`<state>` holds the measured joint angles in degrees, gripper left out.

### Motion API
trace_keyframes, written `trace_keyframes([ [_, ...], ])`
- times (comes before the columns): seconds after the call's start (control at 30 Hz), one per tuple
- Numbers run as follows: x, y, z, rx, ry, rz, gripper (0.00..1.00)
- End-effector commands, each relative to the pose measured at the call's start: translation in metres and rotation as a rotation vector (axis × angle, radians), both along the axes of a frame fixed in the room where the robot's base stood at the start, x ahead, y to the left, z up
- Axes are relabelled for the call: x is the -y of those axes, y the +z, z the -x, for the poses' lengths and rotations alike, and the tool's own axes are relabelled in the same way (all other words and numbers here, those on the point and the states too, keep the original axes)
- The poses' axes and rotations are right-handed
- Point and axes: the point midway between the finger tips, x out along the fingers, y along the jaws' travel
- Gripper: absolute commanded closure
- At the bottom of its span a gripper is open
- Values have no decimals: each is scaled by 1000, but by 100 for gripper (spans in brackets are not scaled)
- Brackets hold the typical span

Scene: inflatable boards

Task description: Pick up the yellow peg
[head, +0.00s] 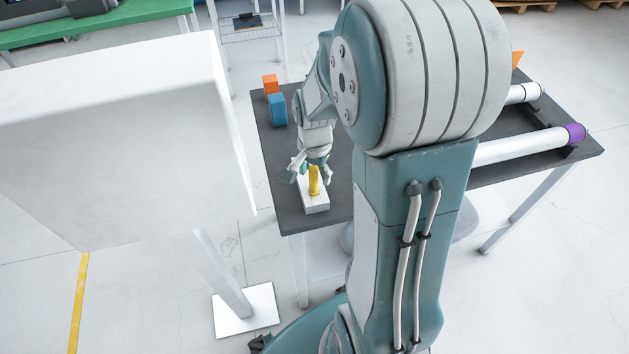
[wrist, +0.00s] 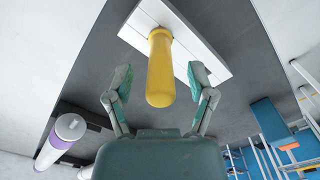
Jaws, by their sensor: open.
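The yellow peg (head: 314,181) stands upright on a white block (head: 318,205) near the front left part of the dark table. In the wrist view the yellow peg (wrist: 160,68) rises from the white block (wrist: 198,38), between the fingers and a little beyond their tips. My gripper (head: 311,172) is at the peg in the head view, and its fingers partly surround it. In the wrist view my gripper (wrist: 158,82) is open, with one finger on each side of the peg and a visible gap to both. The far side of the peg is hidden.
A blue block (head: 278,110) and an orange block (head: 270,84) stand on the dark table (head: 275,155) at the back left. White rolls lie at the right, one with a purple end (head: 574,133). A large white panel (head: 120,145) stands left of the table.

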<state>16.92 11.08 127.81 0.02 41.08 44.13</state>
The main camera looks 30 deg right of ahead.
Motion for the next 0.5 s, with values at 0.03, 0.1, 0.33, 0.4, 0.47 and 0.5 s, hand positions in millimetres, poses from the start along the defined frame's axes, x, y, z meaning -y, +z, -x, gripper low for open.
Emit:
trace_keyframes([
  [0.03,0,0,0,0,1,1,29],
  [0.1,0,0,0,0,1,0,29],
  [0.33,0,0,0,0,0,0,100],
  [0.4,0,0,0,0,0,-1,100],
  [0.47,0,0,0,0,0,-1,100],
  [0.5,0,0,0,0,0,0,100],
])
